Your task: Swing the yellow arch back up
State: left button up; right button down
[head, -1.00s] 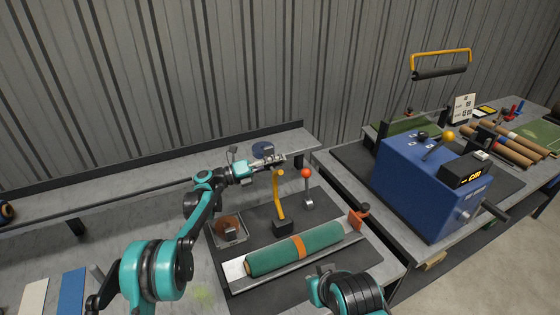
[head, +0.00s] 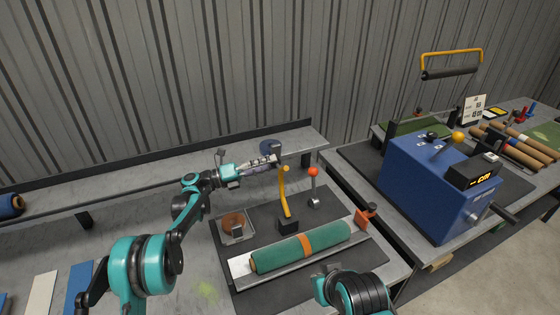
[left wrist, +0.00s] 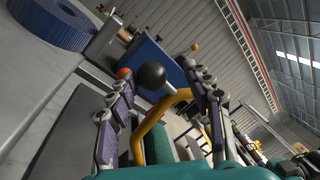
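The yellow arch (head: 285,190) stands upright on a black block on the dark bench mat, seen nearly edge-on in the head view. In the left wrist view the arch (left wrist: 150,130) rises between the fingers, with a black ball knob (left wrist: 152,75) near its top. My left gripper (head: 275,160) is at the arch's top, just left of it in the head view. Its two fingers (left wrist: 162,95) are apart, one on each side of the knob; I cannot tell whether either touches it. My right gripper is not in view; only part of my right arm shows.
A green roll (head: 300,247) with an orange band lies in a tray in front of the arch. A red-knobbed lever (head: 314,185) stands close right of it. A blue machine (head: 425,185) stands on the right bench.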

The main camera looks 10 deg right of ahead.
pick_arm(q)
jog(key=shift+a, duration=0.5)
jog(key=s+a+f+b, duration=0.1)
jog(key=s+a+f, duration=0.1)
jog(key=a, duration=0.6)
jog(key=shift+a+b, duration=0.3)
jog(key=shift+b, duration=0.1)
dwell(0.3)
jog(key=shift+r, duration=0.1)
dwell(0.3)
